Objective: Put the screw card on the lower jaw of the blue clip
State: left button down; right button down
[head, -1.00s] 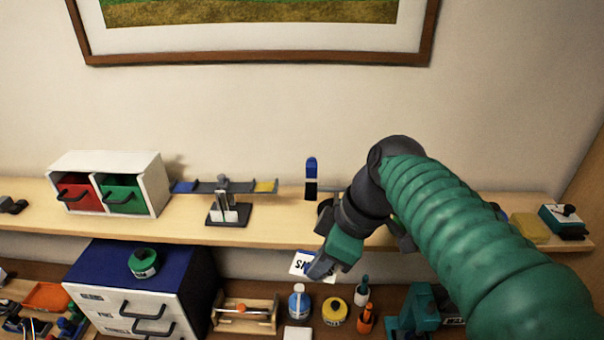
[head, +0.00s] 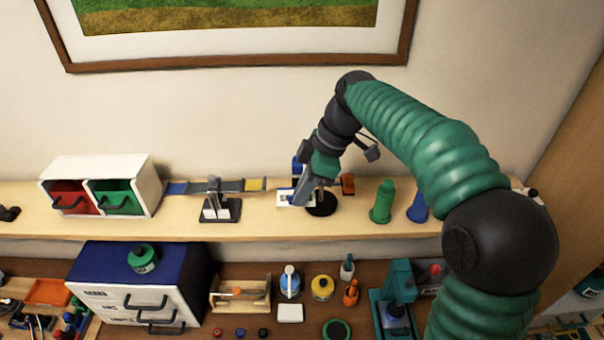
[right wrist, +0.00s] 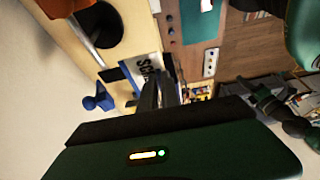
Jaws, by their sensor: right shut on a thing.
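My right gripper (head: 303,192) is shut on the white screw card (head: 284,197), just above the shelf. In the right wrist view the card (right wrist: 147,68) shows dark lettering at the fingertips. The blue clip (head: 298,165) shows behind the gripper in the head view, on a stand with a round black base (head: 320,208). Its jaws are mostly hidden by the gripper and card, so I cannot tell whether the card touches the lower jaw. A blue part beside the card in the right wrist view (right wrist: 97,100) looks like the clip. My left gripper is out of view.
An orange clip (head: 347,183) is on the stand's right. The shelf's front edge drops to a lower bench with bottles and drawers.

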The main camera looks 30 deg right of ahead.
jog(key=shift+w+r+p, duration=0.2)
jog(key=shift+w+p, duration=0.1)
jog(key=shift+w+d+r+p, duration=0.1)
jog(key=shift+w+d+p, duration=0.2)
jog(key=shift+w+p, duration=0.35)
jog(key=shift+w+d+r+p, duration=0.1)
jog(key=shift+w+d+p, duration=0.15)
jog(key=shift+w+p, duration=0.3)
jog(key=shift+s+d+f, duration=0.1)
jog(key=shift+f, duration=0.75)
jog(key=shift+w+d+f, duration=0.25)
jog(key=shift+d+f, duration=0.15)
jog(key=c, duration=1.7)
grip_release()
jog(key=shift+s+d, duration=0.1)
jog(key=shift+o, duration=0.6)
jog(key=shift+s+a+r, duration=0.1)
jog(key=shift+a, duration=0.2)
